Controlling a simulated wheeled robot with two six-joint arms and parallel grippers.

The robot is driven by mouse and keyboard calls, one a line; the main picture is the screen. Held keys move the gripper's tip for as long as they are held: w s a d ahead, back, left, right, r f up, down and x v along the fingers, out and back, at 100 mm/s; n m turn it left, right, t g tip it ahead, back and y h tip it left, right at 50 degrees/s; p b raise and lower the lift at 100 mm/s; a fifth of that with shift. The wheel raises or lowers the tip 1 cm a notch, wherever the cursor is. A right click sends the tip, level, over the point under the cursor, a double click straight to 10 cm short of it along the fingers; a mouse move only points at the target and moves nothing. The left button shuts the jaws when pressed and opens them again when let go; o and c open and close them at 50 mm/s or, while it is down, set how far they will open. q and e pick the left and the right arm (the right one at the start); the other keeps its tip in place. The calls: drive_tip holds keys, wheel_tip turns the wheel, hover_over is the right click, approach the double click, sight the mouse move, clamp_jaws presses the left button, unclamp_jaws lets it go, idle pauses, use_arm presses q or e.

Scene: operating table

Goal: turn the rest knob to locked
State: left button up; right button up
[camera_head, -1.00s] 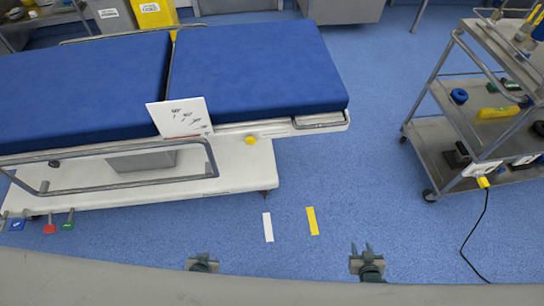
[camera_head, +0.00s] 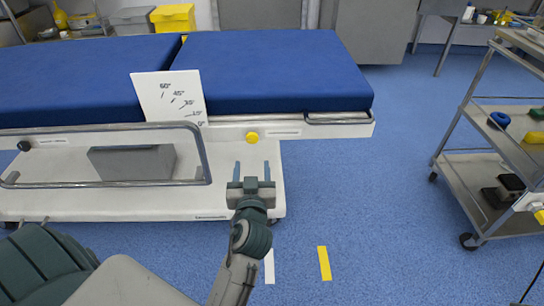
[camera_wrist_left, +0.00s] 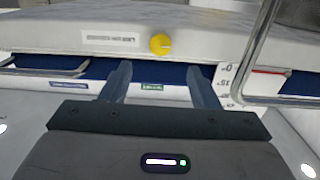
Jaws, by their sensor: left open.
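A round yellow knob (camera_head: 252,136) sits on the white side of the operating table (camera_head: 80,199), below the blue mattress edge. It also shows in the left wrist view (camera_wrist_left: 160,43), with a darker mark across its face. A white label lies beside it. My left gripper (camera_head: 252,168) is open and empty. Its fingers point toward the table, and in the head view they appear just below the knob. In the wrist view (camera_wrist_left: 158,70) the knob lies beyond the fingertips, roughly centred between them and apart from them. My right gripper is out of view.
A white angle card (camera_head: 168,98) stands left of the knob. A metal side rail (camera_head: 205,155) ends left of my gripper. A steel cart (camera_head: 490,190) stands at the right. White and yellow floor strips (camera_head: 324,263) lie on open blue floor between table and cart.

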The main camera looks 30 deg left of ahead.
sight(252, 139)
use_arm(q)
drive_tip(key=x, duration=1)
drive_tip(key=shift+w+a+r, duration=0.2)
drive_tip(key=shift+w+r, duration=0.1)
drive_tip(key=shift+r, duration=0.05)
drive_tip(key=c, duration=1)
